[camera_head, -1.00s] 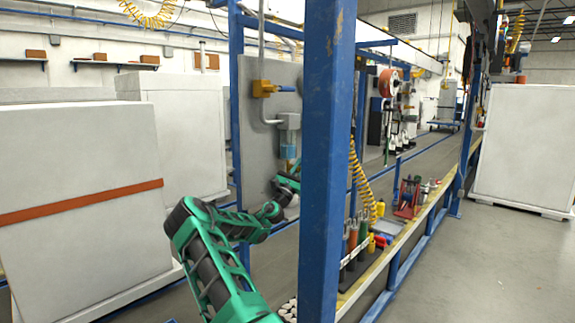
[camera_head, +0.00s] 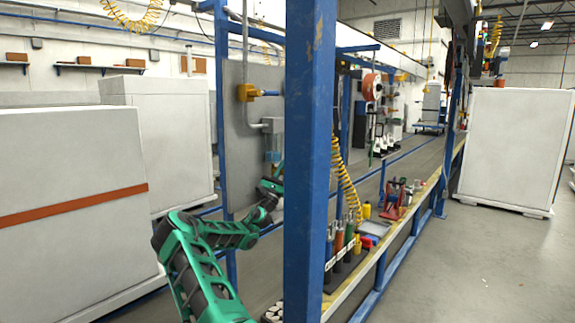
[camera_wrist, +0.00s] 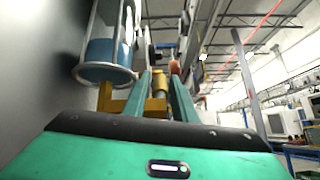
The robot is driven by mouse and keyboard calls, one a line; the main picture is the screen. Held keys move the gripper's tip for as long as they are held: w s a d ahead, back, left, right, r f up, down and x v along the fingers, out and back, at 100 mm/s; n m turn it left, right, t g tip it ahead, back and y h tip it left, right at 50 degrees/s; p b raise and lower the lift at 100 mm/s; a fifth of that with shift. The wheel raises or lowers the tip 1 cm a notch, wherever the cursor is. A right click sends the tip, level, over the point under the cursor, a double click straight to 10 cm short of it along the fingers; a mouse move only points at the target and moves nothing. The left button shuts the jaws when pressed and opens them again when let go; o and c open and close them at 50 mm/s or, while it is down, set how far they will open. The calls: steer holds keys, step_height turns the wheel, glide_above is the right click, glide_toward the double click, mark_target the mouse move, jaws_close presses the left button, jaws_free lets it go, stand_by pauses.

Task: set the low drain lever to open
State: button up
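A clear bowl with blue inside (camera_head: 273,146) hangs on the grey panel (camera_head: 238,160); it is large at the upper left of the wrist view (camera_wrist: 106,52). Yellow-gold fittings (camera_wrist: 119,106) show below it, with a gold piece (camera_wrist: 158,88) seen between my fingers. This may be the low drain lever; I cannot tell its setting. My gripper (camera_wrist: 164,84) points upward beside the bowl, its two green fingers apart. I cannot tell whether either finger touches the gold piece. In the head view the blue post partly hides my gripper.
A blue post (camera_head: 309,160) stands close in front of the panel's right side. Higher on the panel is a yellow valve with a blue handle (camera_head: 257,92). Several tools (camera_head: 345,240) stand on the bench ledge to the right. White crates (camera_head: 70,190) stand at left.

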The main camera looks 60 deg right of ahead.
steer(key=shift+w, duration=0.25)
steer(key=v, duration=0.7)
steer(key=shift+a+f, duration=0.15)
steer(key=shift+f, duration=0.1)
steer(key=shift+s, duration=0.1)
steer(key=shift+c, duration=0.4)
